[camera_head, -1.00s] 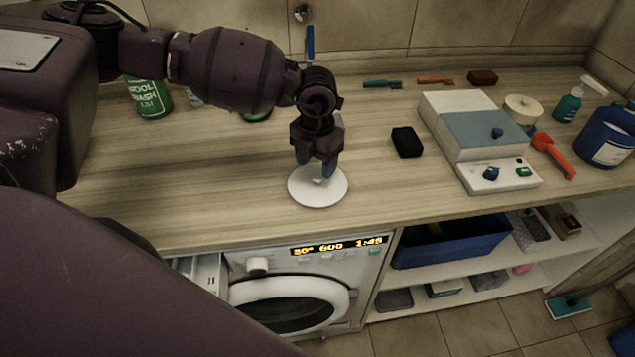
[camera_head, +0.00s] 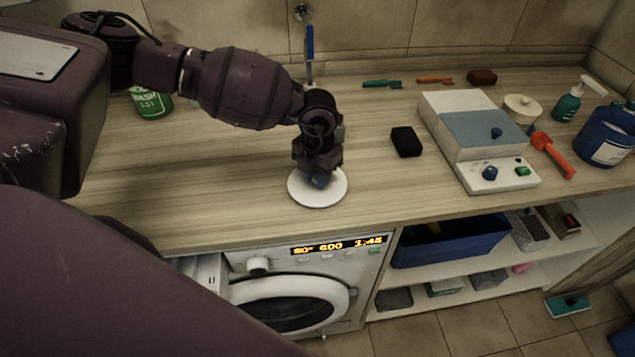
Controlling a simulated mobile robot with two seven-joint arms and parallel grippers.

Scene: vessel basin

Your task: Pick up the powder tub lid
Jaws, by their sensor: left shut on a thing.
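The powder tub lid is a round white disc (camera_head: 318,200) lying on the wooden counter near its front edge, above the washing machine. My left gripper (camera_head: 319,183) points down over the middle of the lid and is shut on it, at its centre. The fingers hide the part they grip. I cannot see a gap between the lid and the counter. My right gripper is not in view.
A black block (camera_head: 406,142) and a white and blue device with knobs (camera_head: 490,178) stand to the right. A green wool wash bottle (camera_head: 152,104) is behind my arm. The washing machine (camera_head: 290,290) is below the counter (camera_head: 230,205). Counter beside the lid is clear.

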